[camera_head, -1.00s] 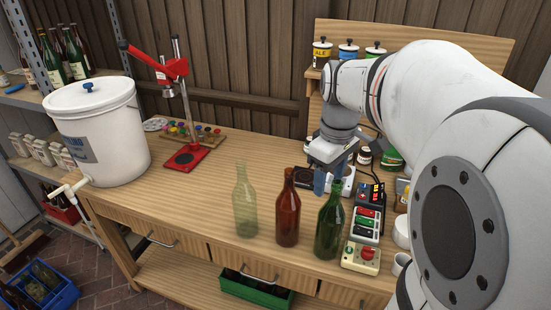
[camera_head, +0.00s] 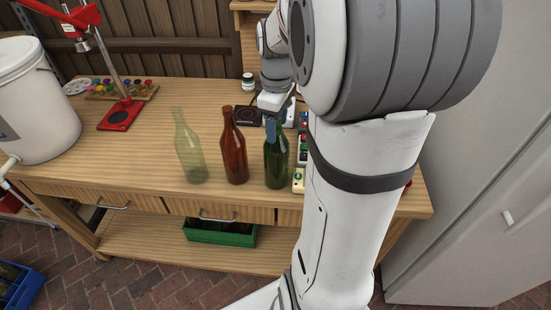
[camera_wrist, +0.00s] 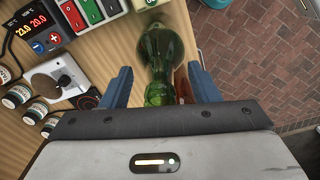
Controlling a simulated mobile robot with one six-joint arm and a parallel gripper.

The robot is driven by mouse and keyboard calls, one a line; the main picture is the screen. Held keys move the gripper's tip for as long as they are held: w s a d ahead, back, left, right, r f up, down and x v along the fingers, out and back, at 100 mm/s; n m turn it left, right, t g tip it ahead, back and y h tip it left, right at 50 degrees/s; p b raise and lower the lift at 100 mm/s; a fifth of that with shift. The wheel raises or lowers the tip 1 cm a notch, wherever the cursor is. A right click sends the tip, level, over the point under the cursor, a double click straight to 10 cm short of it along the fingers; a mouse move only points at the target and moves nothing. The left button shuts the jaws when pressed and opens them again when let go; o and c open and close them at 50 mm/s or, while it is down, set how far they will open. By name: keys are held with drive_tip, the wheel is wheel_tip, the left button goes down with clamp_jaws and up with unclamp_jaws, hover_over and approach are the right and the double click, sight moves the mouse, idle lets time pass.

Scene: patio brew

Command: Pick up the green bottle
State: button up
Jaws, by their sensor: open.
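The green bottle (camera_head: 277,165) stands upright on the wooden workbench, at the right end of a row of three bottles. In the wrist view the green bottle (camera_wrist: 160,50) is seen from above, its neck nearest the camera. My gripper (camera_head: 271,128) is at the height of its neck in the head view. In the wrist view the blue fingers of my gripper (camera_wrist: 160,75) are apart, one on each side of the neck, with a visible gap on both sides. The gripper is open and holds nothing.
A brown bottle (camera_head: 235,150) stands just left of the green one, and a pale clear bottle (camera_head: 189,150) further left. A control box (camera_wrist: 88,12) and a white device (camera_wrist: 55,80) lie close beside the gripper. The bench's front edge is near.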

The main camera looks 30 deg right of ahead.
drive_tip(key=shift+c, duration=0.5)
clamp_jaws()
drive_tip(key=shift+r, duration=0.1)
idle(0.8)
